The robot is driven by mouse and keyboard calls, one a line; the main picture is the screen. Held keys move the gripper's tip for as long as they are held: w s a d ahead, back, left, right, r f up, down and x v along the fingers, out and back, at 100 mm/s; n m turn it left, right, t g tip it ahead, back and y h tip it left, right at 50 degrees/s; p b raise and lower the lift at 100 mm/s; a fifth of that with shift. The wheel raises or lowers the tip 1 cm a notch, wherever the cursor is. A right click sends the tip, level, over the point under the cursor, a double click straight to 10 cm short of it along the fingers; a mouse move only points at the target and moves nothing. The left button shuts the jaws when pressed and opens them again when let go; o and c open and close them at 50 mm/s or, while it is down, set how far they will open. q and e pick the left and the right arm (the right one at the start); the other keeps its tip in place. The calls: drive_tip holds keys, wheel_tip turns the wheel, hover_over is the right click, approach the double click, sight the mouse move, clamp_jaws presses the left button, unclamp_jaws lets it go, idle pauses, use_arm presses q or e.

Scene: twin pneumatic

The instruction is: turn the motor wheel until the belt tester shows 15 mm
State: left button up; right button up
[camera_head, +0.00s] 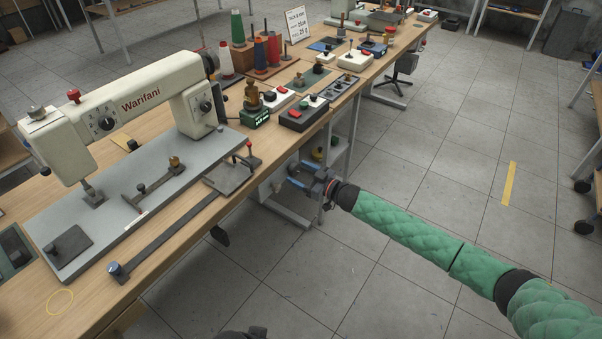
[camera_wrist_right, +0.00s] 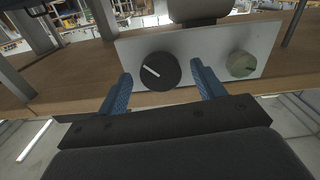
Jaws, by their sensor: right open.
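In the right wrist view a round black knob (camera_wrist_right: 159,71) with a white pointer line sits on a pale panel (camera_wrist_right: 212,60). I cannot tell if this knob is the motor wheel. My right gripper (camera_wrist_right: 161,88) is open, with one blue finger at each side of the knob's lower part; contact cannot be told. In the head view the right gripper (camera_head: 301,179) is beside the front edge of the bench, below its top. A small dark box with a green display (camera_head: 256,118) stands on the bench; its reading is too small, and I cannot tell if it is the belt tester.
A cream sewing machine (camera_head: 130,95) stands on the wooden bench (camera_head: 190,211), with thread cones (camera_head: 238,29) and small boxes behind it. A pale green knob (camera_wrist_right: 241,64) sits right of the black one. The tiled floor (camera_head: 415,150) to the right is mostly clear.

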drive_tip(key=shift+a, duration=0.1)
drive_tip(key=c, duration=1)
drive_tip(key=shift+w+n, duration=0.1)
drive_tip(key=shift+n, duration=1.4)
drive_tip(key=o, duration=1)
